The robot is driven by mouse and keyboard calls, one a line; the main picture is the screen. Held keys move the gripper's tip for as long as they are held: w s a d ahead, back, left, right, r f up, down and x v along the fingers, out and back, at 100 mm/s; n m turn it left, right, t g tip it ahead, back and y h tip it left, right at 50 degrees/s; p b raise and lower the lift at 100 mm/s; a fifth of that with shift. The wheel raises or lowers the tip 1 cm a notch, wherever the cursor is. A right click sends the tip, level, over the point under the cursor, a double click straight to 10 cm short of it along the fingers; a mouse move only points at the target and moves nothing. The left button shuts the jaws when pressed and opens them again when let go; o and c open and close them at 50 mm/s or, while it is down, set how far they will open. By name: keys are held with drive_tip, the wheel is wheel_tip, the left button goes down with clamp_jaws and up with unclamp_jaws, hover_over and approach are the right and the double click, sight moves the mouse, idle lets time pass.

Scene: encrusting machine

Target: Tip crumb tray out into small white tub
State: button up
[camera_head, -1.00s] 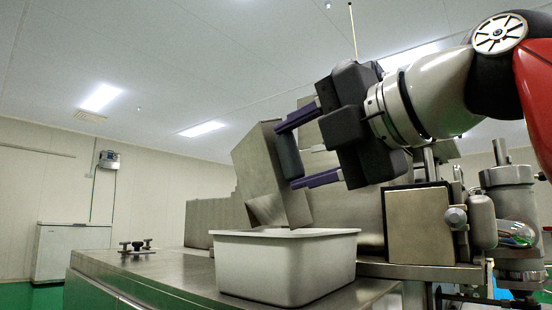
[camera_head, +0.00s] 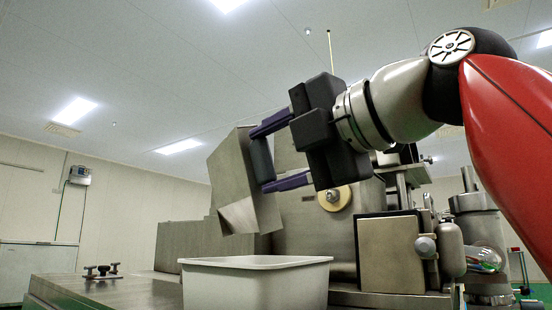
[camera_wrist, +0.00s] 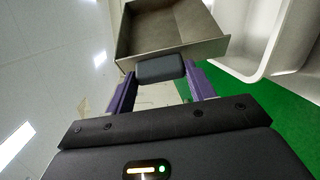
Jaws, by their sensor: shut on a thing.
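The crumb tray (camera_head: 232,172) is a grey metal open box, held steeply tilted with its lower end above the small white tub (camera_head: 254,287). A gap shows between the tray's lower edge and the tub's rim. My gripper (camera_head: 263,160) is shut on the tray's dark handle, with purple fingers at its two ends. In the wrist view the handle (camera_wrist: 160,67) sits between the fingers, and the inside of the tray (camera_wrist: 160,30) that shows looks bare. The tub (camera_wrist: 245,65) is to the right there. The tub's inside floor is hidden in the head view.
The tub stands on a steel table (camera_head: 110,290) with dark knobs (camera_head: 102,271) at left. The grey machine body (camera_head: 325,235) rises behind the tray, with a boxy metal housing (camera_head: 390,253) to the right. Open room lies above and left.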

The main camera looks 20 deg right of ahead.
sight(250, 192)
wheel_tip(250, 192, down, 3)
drive_tip(key=shift+f+b, duration=0.1)
drive_tip(key=shift+b, duration=1.1)
wheel_tip(250, 192, up, 3)
drive_tip(key=p, duration=0.3)
drive_tip(key=shift+r, duration=0.2)
wheel_tip(250, 192, down, 4)
drive_tip(key=b, duration=0.3)
drive_tip(key=shift+r, duration=0.4)
drive_tip(key=shift+d, duration=0.1)
drive_tip(key=shift+w+d+r+m+t+y, duration=0.15)
drive_tip(key=shift+d+m+t+y, duration=0.25)
drive_tip(key=shift+d+m, duration=1.05)
drive_tip(key=shift+a, duration=0.2)
